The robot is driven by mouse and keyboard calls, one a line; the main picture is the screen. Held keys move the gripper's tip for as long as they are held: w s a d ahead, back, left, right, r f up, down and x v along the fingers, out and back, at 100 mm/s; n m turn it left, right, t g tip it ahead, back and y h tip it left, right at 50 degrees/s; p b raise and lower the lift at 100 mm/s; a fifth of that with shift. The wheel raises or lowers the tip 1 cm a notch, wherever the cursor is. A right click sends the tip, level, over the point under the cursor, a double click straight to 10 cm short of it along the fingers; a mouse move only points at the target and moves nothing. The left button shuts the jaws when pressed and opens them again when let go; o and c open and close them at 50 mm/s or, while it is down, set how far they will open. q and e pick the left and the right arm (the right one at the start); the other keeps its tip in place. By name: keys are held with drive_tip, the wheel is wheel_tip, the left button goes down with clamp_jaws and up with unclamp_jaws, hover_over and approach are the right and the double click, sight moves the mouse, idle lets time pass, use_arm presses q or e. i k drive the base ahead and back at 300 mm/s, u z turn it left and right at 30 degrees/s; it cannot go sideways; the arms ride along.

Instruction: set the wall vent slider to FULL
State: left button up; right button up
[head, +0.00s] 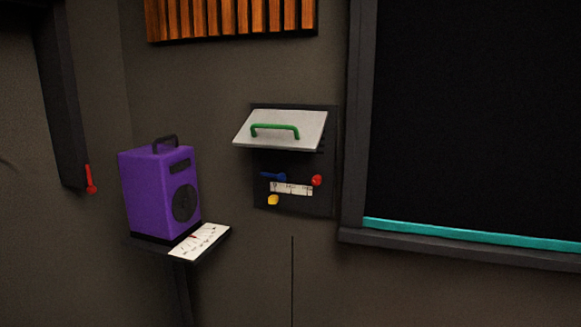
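A dark wall panel (293,207) is in the middle of the head view. Its light grey cover (310,132) with a green handle (275,130) is tilted up and out. Below the cover are a blue lever-like piece (273,176), a red knob (316,180) at the right and a yellow knob (273,200) at lower left. A white marked strip (291,189) lies between them; its lettering is too small to read. I cannot tell which piece is the vent slider or its setting. Neither gripper is in view.
A purple speaker-like box (148,196) stands on a small dark shelf (222,239) with a white scale card (200,242). A red handle (90,179) hangs on a dark post (62,110) at left. Wooden slats (232,18) are above. A dark framed opening with a teal strip (470,233) is at right.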

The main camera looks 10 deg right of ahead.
sight(272, 199)
drive_tip(key=u, duration=0.5)
drive_tip(key=k, duration=1.05)
drive_tip(key=z, duration=0.4)
drive_tip(key=i, duration=0.8)
drive_tip(key=u, duration=0.35)
drive_tip(key=i, duration=0.85)
drive_tip(key=u, duration=0.8)
